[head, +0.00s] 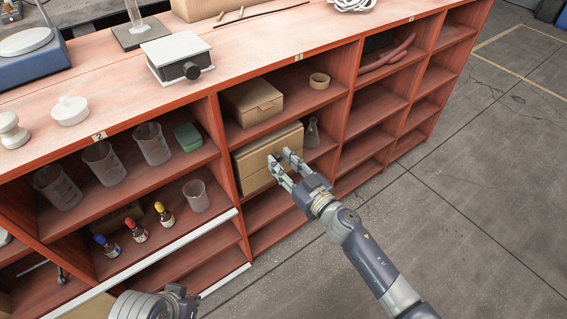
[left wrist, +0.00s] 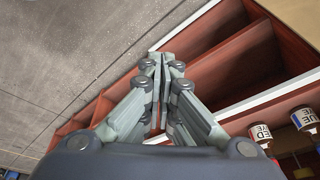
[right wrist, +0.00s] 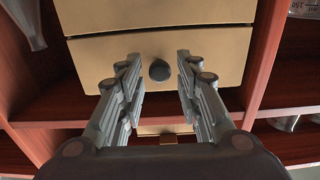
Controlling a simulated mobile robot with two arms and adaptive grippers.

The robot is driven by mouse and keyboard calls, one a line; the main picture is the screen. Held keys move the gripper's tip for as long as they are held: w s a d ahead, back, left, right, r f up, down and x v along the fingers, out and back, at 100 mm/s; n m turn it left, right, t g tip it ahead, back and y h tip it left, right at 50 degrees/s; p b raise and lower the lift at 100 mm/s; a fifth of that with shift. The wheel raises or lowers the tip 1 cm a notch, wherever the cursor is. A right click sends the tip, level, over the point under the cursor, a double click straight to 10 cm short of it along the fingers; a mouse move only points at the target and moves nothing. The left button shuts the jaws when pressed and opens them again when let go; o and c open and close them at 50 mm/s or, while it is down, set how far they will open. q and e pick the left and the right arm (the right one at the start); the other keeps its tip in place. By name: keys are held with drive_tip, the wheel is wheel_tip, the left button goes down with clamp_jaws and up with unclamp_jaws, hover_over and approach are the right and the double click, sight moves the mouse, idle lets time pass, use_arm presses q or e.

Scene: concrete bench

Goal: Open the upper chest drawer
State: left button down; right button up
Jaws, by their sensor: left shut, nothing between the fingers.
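The tan two-drawer chest (head: 262,157) stands in a shelf compartment, and its front fills the upper part of the right wrist view. Its upper drawer (right wrist: 215,62) appears closed, with a round dark knob (right wrist: 159,70) at its middle. The right wrist view is upside down, so the lower drawer (right wrist: 160,14) shows above it. My right gripper (head: 280,160) is open before the drawer; in the right wrist view its fingers (right wrist: 157,60) stand on either side of the knob, with gaps on both sides. My left gripper (left wrist: 159,62) is shut and empty, near the lower shelves.
A cardboard box (head: 251,102) sits on the shelf above the chest. A flask (head: 312,133) stands to its right. Beakers (head: 151,144), a green box (head: 188,137) and several dropper bottles (head: 136,229) fill compartments to the left. The floor (head: 470,190) at right is clear.

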clamp_jaws()
drive_tip(key=shift+s+d, duration=0.1)
